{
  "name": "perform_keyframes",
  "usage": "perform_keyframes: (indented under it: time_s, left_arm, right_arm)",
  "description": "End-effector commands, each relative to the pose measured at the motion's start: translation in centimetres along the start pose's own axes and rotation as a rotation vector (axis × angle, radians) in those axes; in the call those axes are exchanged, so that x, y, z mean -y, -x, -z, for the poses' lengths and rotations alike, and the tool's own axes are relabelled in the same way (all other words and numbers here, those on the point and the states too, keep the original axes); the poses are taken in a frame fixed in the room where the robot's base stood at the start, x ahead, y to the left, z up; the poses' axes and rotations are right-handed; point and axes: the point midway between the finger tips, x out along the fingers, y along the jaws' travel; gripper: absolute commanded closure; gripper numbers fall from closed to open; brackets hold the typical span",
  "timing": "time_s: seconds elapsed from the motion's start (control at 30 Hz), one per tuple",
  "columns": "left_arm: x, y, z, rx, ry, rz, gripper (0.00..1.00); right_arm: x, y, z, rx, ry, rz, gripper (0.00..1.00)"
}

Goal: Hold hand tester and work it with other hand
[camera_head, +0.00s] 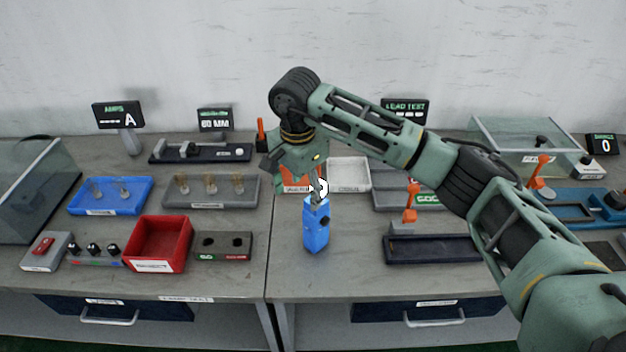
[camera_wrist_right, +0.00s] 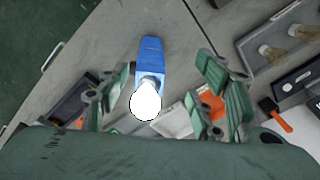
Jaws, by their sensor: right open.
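The blue hand tester (camera_head: 316,228) stands upright on the bench top near the front edge, with a pale, bulb-like piece at its top. It also shows in the right wrist view (camera_wrist_right: 151,55), with a bright white round shape at its near end. My right gripper (camera_head: 303,182) is above the tester and pointing down. In the right wrist view its green fingers are spread apart, one on each side of the tester, with gaps between. Whether the fingers are level with the tester's top is hard to tell. My left gripper is not in view.
A red bin (camera_head: 158,244), a blue tray (camera_head: 110,194) and a grey tray (camera_head: 212,190) are to the left. A dark tray (camera_head: 432,249) and a blue fixture with an orange lever (camera_head: 541,172) are to the right. Bare bench surrounds the tester's base.

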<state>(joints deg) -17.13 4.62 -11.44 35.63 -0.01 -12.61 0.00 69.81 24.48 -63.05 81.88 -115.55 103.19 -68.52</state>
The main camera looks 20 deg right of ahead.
Motion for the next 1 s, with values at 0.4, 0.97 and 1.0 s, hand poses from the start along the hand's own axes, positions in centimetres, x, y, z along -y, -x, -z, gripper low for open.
perform_keyframes:
  time_s: [0.4,0.97,1.0]
  left_arm:
    - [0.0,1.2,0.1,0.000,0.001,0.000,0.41]
    - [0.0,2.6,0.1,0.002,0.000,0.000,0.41]
    - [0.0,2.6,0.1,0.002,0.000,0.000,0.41]
  right_arm:
    - [-1.1,-1.6,3.2,-0.095,-0.006,-0.055,0.41]
    - [-1.2,-6.7,3.6,-0.094,-0.004,-0.049,0.41]
    - [-1.2,-6.7,3.6,-0.094,-0.004,-0.048,0.41]
